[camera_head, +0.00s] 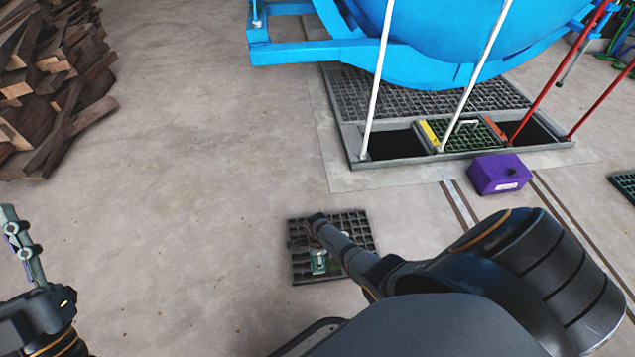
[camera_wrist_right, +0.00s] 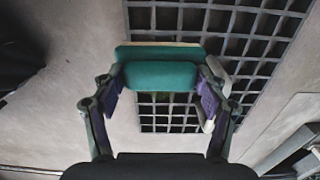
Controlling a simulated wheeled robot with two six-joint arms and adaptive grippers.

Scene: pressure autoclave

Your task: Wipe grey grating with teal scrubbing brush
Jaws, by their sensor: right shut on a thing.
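The grey grating (camera_head: 355,222) lies flat on the concrete floor at the centre of the head view, partly covered by my right arm. It also shows behind the brush in the right wrist view (camera_wrist_right: 265,25). The teal scrubbing brush (camera_wrist_right: 160,75) is held crosswise between the purple-padded fingers of my right gripper (camera_wrist_right: 158,92). In the head view, my right gripper (camera_head: 319,258) is over the grating and mostly hidden by its arm. I cannot tell whether the brush touches the grating. My left gripper (camera_head: 22,245) is at the left edge, away from the grating, with its finger gap unclear.
A purple box (camera_head: 499,174) sits on the floor to the right. A blue tank (camera_head: 430,35) on a frame stands behind, above a floor pit with dark openings (camera_head: 392,144) and white and red poles. A wood pile (camera_head: 50,85) is at far left. Floor left of the grating is clear.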

